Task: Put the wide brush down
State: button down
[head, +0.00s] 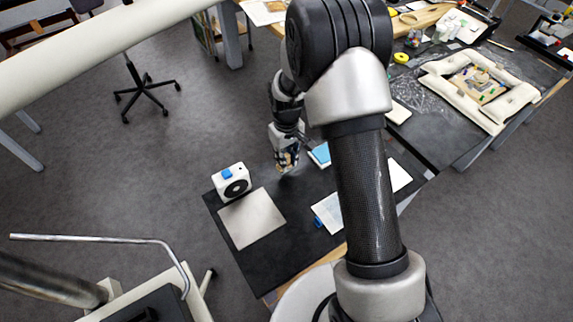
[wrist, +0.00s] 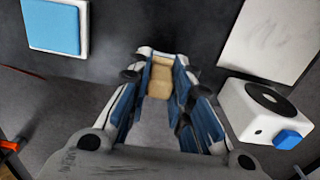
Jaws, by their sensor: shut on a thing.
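My gripper (head: 286,158) is over the far edge of the black-topped table (head: 262,258) in the head view. In the wrist view my gripper (wrist: 160,62) is shut on a tan piece (wrist: 160,82), which I take to be the wide brush. Only this tan part shows between the fingers. The bristles cannot be made out. In the head view the brush is not clear against the gripper, and I cannot tell whether it touches the table.
A white device (head: 231,182) with a black disc and blue knob stands left of my gripper, by a pale square sheet (head: 252,218). A blue-topped white block (head: 320,154) lies to the right. Papers (head: 328,212) lie nearer my arm. Bare black surface lies between them.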

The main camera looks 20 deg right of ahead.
jog(key=shift+f, duration=1.65)
jog(key=shift+b, duration=0.3)
jog(key=shift+f, duration=0.25)
jog(key=c, duration=1.4)
grip_release()
jog(key=shift+c, duration=0.2)
